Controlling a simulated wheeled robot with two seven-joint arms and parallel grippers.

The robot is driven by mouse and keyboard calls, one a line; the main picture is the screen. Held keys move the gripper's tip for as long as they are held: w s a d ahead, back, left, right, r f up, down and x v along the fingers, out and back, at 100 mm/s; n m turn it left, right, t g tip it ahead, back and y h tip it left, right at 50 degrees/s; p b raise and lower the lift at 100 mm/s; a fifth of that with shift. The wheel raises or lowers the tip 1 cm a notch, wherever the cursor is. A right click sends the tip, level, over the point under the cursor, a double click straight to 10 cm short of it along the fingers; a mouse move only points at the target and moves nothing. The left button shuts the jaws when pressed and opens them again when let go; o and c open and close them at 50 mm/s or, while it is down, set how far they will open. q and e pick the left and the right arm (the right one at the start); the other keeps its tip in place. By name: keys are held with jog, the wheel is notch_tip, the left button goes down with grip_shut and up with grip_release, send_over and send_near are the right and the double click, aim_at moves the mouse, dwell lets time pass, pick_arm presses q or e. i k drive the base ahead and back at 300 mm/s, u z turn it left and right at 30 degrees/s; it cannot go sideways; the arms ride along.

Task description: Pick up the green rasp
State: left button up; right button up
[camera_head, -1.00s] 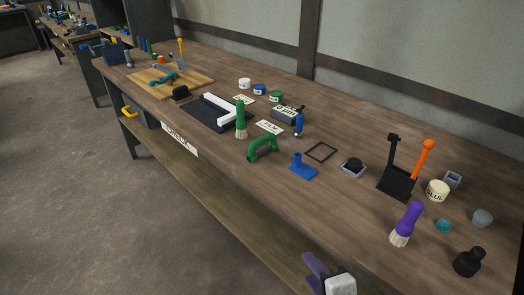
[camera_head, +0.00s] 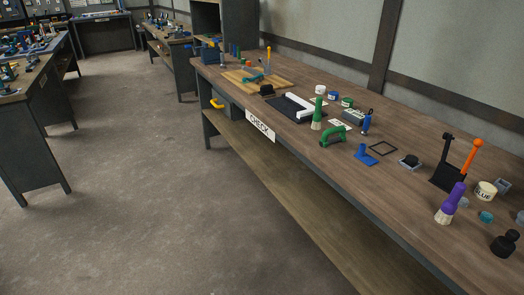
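A green tool with a D-shaped handle (camera_head: 333,136) sits on the wooden workbench (camera_head: 405,190), near its front edge. It looks like the rasp, but its underside is too small to make out. A green-handled brush (camera_head: 317,113) stands upright just to its left, bristles down. Neither of my grippers is in view.
A blue tool (camera_head: 366,158), a black square frame (camera_head: 383,149) and a purple brush (camera_head: 450,203) stand right of the green tool. A black mat (camera_head: 285,107) lies to its left. Open floor (camera_head: 150,200) lies left of the bench.

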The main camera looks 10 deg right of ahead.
aim_at(324, 142)
jog(key=u, duration=0.1)
jog(key=k, duration=0.4)
jog(key=u, duration=1.05)
jog(key=i, duration=2.2)
jog(key=z, duration=1.5)
jog(key=i, duration=1.15)
jog(key=z, duration=1.2)
jog(key=i, duration=0.15)
jog(key=z, duration=0.25)
